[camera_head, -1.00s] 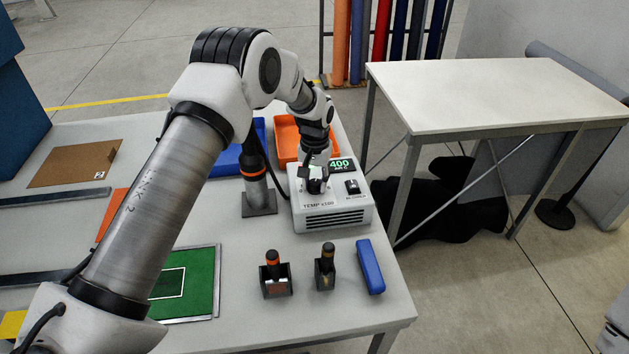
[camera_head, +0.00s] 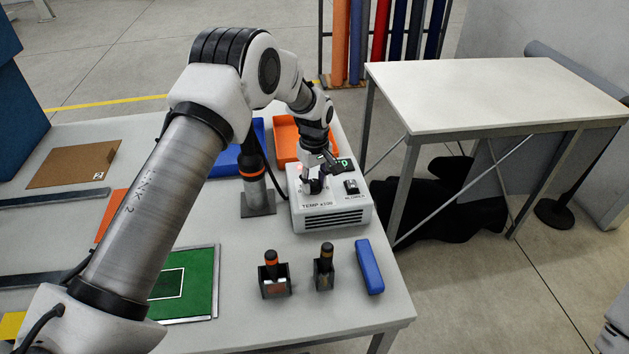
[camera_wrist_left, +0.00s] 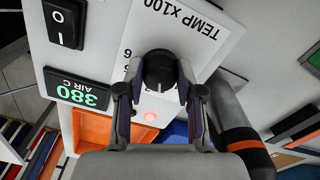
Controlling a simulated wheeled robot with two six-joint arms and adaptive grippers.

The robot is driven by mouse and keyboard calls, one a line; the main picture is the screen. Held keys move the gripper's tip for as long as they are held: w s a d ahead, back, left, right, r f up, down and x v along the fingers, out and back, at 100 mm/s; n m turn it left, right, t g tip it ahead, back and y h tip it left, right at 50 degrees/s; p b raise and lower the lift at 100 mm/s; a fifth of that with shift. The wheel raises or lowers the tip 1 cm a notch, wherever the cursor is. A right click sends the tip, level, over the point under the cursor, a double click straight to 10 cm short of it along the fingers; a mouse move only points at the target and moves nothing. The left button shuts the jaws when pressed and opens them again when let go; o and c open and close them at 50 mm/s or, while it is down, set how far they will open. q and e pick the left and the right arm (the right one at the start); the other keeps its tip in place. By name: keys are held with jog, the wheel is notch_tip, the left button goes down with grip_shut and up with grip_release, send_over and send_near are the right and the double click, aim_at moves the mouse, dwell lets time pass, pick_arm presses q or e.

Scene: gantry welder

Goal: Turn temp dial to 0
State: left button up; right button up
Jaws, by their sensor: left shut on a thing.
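The white control box (camera_head: 333,212), marked TEMP x100, sits on the bench. In the left wrist view, the black round temp dial (camera_wrist_left: 158,68) is on its face, and the display (camera_wrist_left: 77,90) reads 380, AIR C. My left gripper (camera_head: 314,186) is over the box; in the left wrist view its fingers (camera_wrist_left: 158,84) are closed on both sides of the dial. A white line shows on the dial; fingers cover most of the scale numbers. A red light (camera_wrist_left: 151,117) glows beside the dial. My right gripper does not show.
A black I/O rocker switch (camera_wrist_left: 66,22) is on the box. A hot-air tool with an orange band (camera_head: 252,170) stands left of the box. Orange (camera_head: 285,135) and blue (camera_head: 228,161) trays lie behind. Two small holders (camera_head: 275,287) and a blue block (camera_head: 369,267) are in front.

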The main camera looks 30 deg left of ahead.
aim_at(313, 182)
pick_arm(q)
jog(key=n, duration=0.7)
jog(key=shift+f, duration=0.2)
jog(key=n, duration=0.6)
jog(key=shift+s+f+p, duration=0.1)
jog(key=shift+p, duration=0.25)
jog(key=shift+n, duration=0.4)
jog(key=o, duration=1.2)
jog(key=shift+a, duration=0.1)
jog(key=shift+c, duration=0.2)
jog(key=shift+a, duration=0.1)
notch_tip(313, 182, up, 12)
